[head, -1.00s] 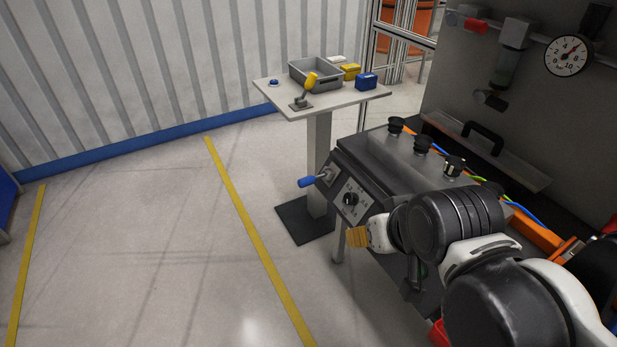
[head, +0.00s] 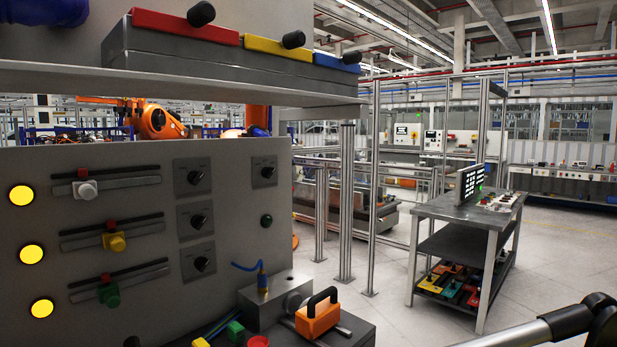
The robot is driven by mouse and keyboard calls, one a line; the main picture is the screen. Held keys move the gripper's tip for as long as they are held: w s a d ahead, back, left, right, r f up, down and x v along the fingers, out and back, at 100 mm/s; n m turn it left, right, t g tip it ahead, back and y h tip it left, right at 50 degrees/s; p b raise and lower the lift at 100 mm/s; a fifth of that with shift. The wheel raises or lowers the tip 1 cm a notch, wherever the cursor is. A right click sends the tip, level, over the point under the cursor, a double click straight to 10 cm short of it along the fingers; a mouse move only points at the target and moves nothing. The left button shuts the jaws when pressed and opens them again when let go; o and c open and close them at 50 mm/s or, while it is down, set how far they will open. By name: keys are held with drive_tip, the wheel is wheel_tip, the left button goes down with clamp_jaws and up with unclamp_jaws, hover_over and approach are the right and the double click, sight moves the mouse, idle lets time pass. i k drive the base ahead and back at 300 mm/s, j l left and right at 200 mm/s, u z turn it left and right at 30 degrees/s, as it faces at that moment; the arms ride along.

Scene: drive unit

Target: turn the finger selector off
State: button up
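Several black rotary knobs on square dark plates sit on the grey panel (head: 140,215): an upper left knob (head: 195,177), an upper right knob (head: 266,172), a middle knob (head: 198,221) and a lower knob (head: 201,264). No readable label shows which, if any, is the finger selector, and their settings are too small to read. My gripper is out of view. Only a dark and silver part, probably of my arm, shows at the lower right corner.
White (head: 86,190), yellow (head: 114,242) and green (head: 109,294) sliders sit beside lit yellow lamps. A shelf (head: 240,80) overhangs the panel. A grey cart (head: 465,212) stands right, with open floor beyond.

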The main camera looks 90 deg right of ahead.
sight(267, 172)
drive_tip(key=z, duration=2.65)
